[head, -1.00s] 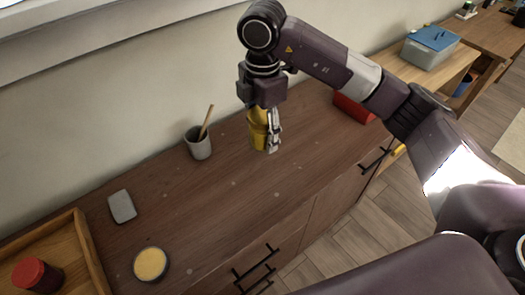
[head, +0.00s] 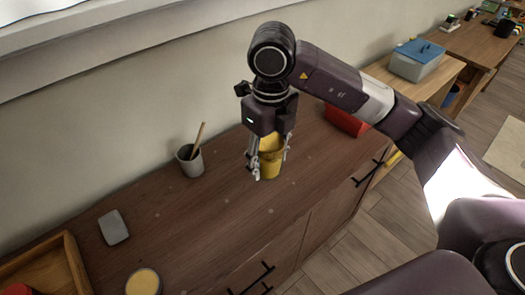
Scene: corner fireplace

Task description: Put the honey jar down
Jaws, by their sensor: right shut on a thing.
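The honey jar (head: 271,163) is yellow and upright in the head view, over the right part of the wooden cabinet top (head: 215,218). My right gripper (head: 270,169) points down from above and is shut on it, with a finger at each side. The gripper's body hides part of the jar's top. The jar's base is at or very near the wood; I cannot tell whether it touches. My left gripper is not in view.
A grey cup with a wooden stick (head: 190,162) stands left of the jar. A red object (head: 345,119) lies behind to the right. A grey slab (head: 113,227), a yellow-topped round thing (head: 143,282) and a wooden tray (head: 72,262) are at left. The middle wood is clear.

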